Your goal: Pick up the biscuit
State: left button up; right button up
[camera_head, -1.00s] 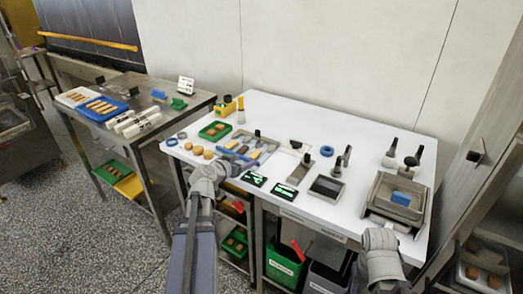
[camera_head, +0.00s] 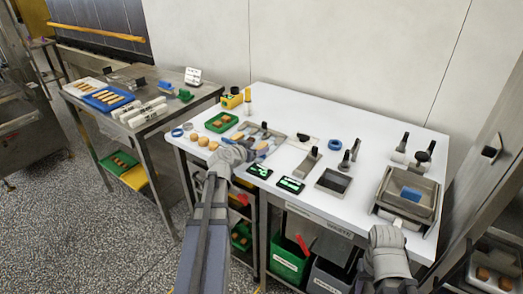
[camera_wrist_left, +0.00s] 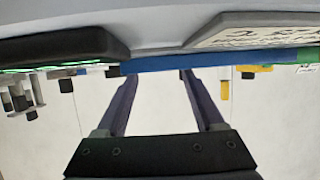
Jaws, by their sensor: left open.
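Several round golden-brown biscuits (camera_head: 202,142) lie on the white table at its left front, in the head view. I cannot tell which one the task means. My left gripper (camera_wrist_left: 158,76) is open, with two dark fingers apart and nothing seen between them in the left wrist view. In the head view my left wrist is over the table's front edge, just right of the biscuits, and hides its own fingers and part of a grey tray (camera_head: 280,139). No biscuit shows clearly in the wrist view. My right arm is at the front right; its jaws do not show.
A green tray (camera_head: 222,122) with biscuits sits behind the loose ones. Black displays (camera_head: 291,185) and a dark-bottomed metal tray (camera_head: 333,182) lie to the right. A metal basin with a blue block (camera_head: 411,194) stands at the far right. A blue tray (camera_head: 108,99) is on the side table.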

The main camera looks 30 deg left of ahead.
aim_at(259, 148)
pick_arm(q)
jog(key=x, duration=0.2)
jog(key=shift+w+f+b, duration=0.15)
jog(key=shift+w+b, duration=0.1)
jog(key=shift+b, duration=0.05)
jog(key=shift+s, duration=0.1)
jog(key=shift+c, duration=0.2)
jog(key=c, duration=1)
jog(key=shift+c, duration=0.2)
notch_tip(259, 148, up, 10)
jog(key=p, duration=1)
